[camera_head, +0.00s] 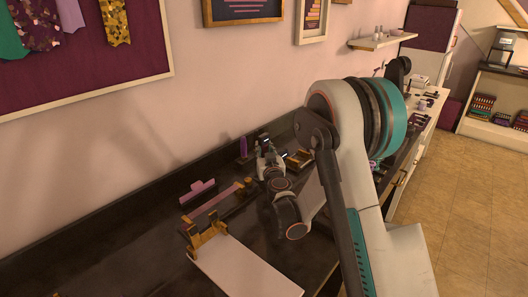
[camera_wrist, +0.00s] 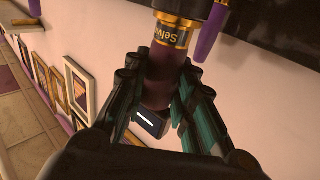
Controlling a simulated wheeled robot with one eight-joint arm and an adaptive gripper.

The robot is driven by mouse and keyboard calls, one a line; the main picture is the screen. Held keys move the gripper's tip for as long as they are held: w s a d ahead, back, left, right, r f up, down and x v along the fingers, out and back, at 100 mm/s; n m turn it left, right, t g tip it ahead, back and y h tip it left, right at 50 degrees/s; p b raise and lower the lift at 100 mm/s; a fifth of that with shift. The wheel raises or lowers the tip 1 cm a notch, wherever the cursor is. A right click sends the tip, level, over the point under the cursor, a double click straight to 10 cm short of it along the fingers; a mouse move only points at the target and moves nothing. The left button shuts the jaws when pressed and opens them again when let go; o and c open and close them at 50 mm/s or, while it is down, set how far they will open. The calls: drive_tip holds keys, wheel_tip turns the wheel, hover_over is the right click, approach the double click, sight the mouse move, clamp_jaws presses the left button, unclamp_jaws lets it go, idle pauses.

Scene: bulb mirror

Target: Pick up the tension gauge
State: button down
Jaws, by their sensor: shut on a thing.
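The item I take to be the tension gauge (camera_wrist: 164,74) is a dark purple cylinder in the wrist view. It has a gold lettered band at one end and a small dark block with a white bar (camera_wrist: 150,122) at the other. My gripper (camera_wrist: 160,84) is shut on its body, one finger on each side. In the head view my gripper (camera_head: 266,160) is over the back of the dark counter, near the wall. The gauge is mostly hidden there. I cannot tell whether it still touches the counter.
In the head view a purple upright item (camera_head: 243,147) stands just left of my gripper, and a gold-brown item (camera_head: 298,158) lies to its right. A purple-handled tool (camera_head: 197,190), a gold-ended bar (camera_head: 216,201) and a white board (camera_head: 244,272) lie on the counter (camera_head: 130,235) nearer.

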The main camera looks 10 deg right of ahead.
wheel_tip(320, 180, up, 20)
drive_tip(key=p, duration=0.7)
